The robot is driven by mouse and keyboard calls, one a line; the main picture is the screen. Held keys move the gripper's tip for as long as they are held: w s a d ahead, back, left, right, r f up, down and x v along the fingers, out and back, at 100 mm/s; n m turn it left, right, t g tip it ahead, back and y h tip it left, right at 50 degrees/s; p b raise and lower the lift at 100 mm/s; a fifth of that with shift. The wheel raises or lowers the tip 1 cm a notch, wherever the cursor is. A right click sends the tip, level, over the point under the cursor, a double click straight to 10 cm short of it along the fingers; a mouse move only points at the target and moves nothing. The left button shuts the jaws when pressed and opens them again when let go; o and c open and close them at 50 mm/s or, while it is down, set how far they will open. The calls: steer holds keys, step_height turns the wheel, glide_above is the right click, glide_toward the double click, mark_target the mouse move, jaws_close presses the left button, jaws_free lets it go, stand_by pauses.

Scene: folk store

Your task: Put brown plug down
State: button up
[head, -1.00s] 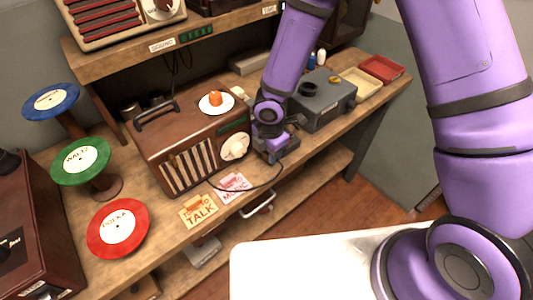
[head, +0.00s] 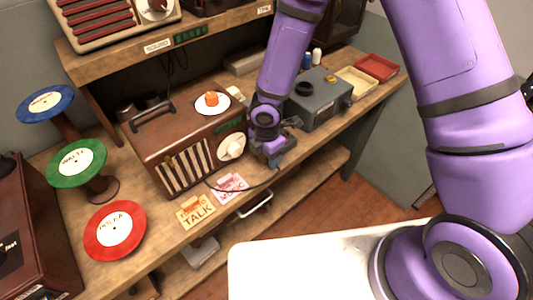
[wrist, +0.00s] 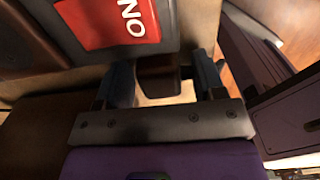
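A brown block, which looks like the brown plug (wrist: 160,80), lies between my two fingers in the wrist view. My gripper (wrist: 163,82) has its dark fingers standing apart, one on each side of it. A pale strip shows between the plug and the right finger, so the gripper looks open around the plug. In the head view my gripper (head: 274,158) is low over the wooden bench (head: 158,213), just right of the brown radio (head: 195,150). A dark cord (head: 245,188) runs from the radio's front to the gripper. The plug itself is hidden there.
A grey box (head: 322,100) stands close behind and right of the gripper. Cream (head: 357,82) and red (head: 378,68) trays lie beyond it. Two cards (head: 196,210) lie before the radio. Red (head: 114,230), green (head: 76,163) and blue (head: 45,102) discs stand left.

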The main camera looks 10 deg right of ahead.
steer(key=shift+r, duration=0.1)
step_height(320, 180, up, 13)
steer(key=s+d+r+m+t+h, duration=0.2)
steer(key=s+d+r+m+t, duration=0.1)
steer(key=d+r+m, duration=1.15)
steer(key=s+d+r+m+t+y, duration=0.1)
steer(key=s+d+r+m, duration=0.4)
steer(key=s+r, duration=0.2)
steer(key=s+d+r+m+t+y, duration=0.1)
steer(key=s+d+r+m, duration=0.4)
steer(key=s+r, duration=0.3)
steer(key=shift+s, duration=0.3)
